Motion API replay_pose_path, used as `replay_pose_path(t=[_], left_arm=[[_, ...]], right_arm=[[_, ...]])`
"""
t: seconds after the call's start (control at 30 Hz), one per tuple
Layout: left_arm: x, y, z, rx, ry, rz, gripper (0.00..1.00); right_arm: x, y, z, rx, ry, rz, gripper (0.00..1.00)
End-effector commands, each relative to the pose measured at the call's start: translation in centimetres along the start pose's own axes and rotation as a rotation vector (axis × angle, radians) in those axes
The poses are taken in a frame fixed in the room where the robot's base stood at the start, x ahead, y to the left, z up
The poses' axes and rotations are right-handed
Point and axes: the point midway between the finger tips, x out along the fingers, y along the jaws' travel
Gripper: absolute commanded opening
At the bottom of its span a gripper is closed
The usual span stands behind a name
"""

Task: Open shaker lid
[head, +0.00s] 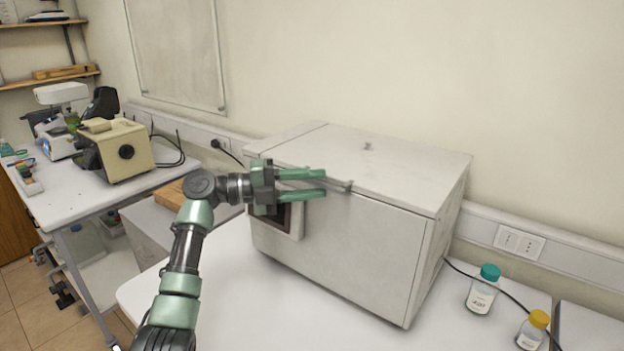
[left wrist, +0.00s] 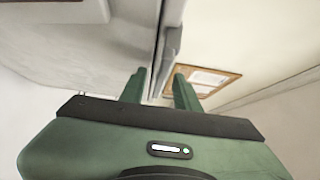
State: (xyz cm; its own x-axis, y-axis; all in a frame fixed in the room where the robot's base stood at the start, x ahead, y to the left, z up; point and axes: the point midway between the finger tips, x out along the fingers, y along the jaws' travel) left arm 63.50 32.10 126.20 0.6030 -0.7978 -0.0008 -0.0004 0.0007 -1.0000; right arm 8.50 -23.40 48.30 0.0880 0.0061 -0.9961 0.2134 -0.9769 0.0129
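The shaker (head: 345,245) is a large white box on the white table. Its flat lid (head: 390,170) is shut, with a small grey handle (head: 339,186) at the lid's front edge. My left gripper (head: 322,183) is at that front edge, its green fingers apart, one above the other, pointing right along the edge. The handle is just beyond the fingertips; I cannot tell whether they touch. In the left wrist view, the open fingers (left wrist: 159,84) straddle the line of the seam, with the grey handle (left wrist: 173,40) ahead. My right gripper is not in view.
A dark display panel (head: 277,218) on the shaker's front is partly behind my left gripper. A teal-capped bottle (head: 482,292) and a yellow-capped bottle (head: 532,330) stand right of the shaker, near a black cable. A beige instrument (head: 122,150) is on the left bench.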

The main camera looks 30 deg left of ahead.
Motion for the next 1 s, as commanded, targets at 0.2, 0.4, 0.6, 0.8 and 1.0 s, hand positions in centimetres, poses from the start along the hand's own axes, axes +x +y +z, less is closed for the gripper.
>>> replay_pose_path(t=[0.2,0.4,0.6,0.8,1.0], left_arm=[[0.00,0.06,0.02,0.000,0.000,0.000,0.23],[-0.01,0.07,0.01,-0.001,0.000,0.001,0.00],[-0.01,0.09,0.01,-0.001,0.000,0.001,0.00],[-0.01,0.11,0.01,-0.002,0.000,0.001,0.00],[0.00,0.13,0.00,-0.002,0.000,0.002,0.00]], right_arm=[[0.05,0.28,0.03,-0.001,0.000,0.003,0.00],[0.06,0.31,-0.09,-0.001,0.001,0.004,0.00],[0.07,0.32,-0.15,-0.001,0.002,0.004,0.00],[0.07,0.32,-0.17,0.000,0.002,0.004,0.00],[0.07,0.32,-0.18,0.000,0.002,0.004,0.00]])
